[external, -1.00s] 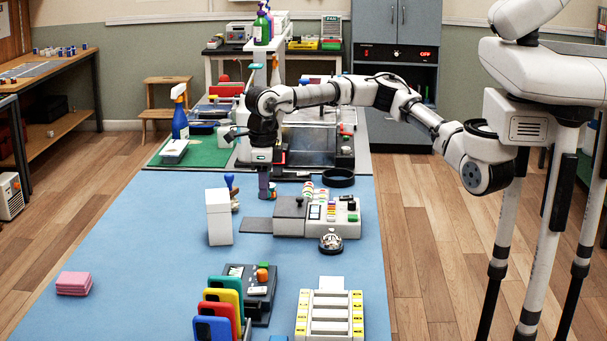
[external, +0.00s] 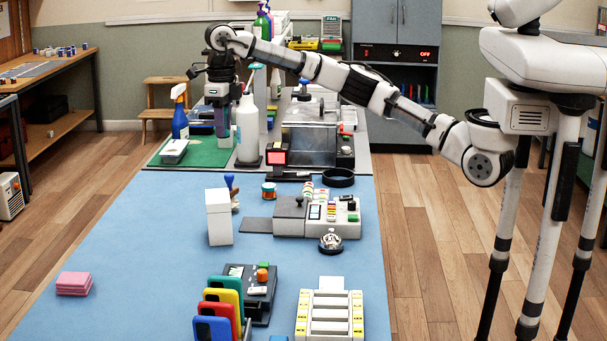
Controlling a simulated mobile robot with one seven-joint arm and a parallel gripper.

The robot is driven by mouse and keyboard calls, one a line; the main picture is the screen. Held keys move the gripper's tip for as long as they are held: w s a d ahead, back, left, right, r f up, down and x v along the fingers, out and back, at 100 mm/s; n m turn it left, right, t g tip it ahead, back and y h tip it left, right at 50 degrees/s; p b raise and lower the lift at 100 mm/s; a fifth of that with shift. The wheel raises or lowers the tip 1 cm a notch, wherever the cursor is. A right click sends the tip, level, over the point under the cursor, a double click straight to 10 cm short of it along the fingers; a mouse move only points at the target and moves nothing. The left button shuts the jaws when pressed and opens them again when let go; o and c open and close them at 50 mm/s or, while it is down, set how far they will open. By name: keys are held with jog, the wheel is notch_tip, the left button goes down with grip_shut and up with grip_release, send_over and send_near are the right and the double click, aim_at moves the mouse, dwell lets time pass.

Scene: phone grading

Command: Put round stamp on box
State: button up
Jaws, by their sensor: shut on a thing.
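My gripper (external: 222,130) is up at the back left, over the green mat. It is shut on a small grey-purple thing (external: 222,117), too small to identify for sure as the round stamp. A stamp-like thing with a blue knob handle (external: 230,183) stands on the blue mat, partly hidden behind a tall white box (external: 219,219); the shape of its base is unclear. A low grey box-like item (external: 174,148) lies on the green mat, left of my gripper. The gripper is apart from both boxes.
A blue spray bottle (external: 180,122) and a white bottle (external: 247,132) flank my gripper. A small red-banded jar (external: 268,191) stands near the grey keypad device (external: 318,215). Coloured phones (external: 222,308) stand at the front. The blue mat (external: 150,240) is largely clear at left.

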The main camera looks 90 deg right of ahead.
aim_at(226, 201)
notch_tip(226, 201, down, 16)
jog(key=shift+f+p, duration=0.25)
jog(key=shift+p, duration=1)
jog(key=shift+f, duration=0.1)
jog(key=o, duration=0.9)
jog(key=shift+f, duration=0.1)
jog(key=shift+o, duration=0.2)
notch_tip(226, 201, up, 12)
jog(key=shift+r+b, duration=0.2)
jog(key=shift+b, duration=0.85)
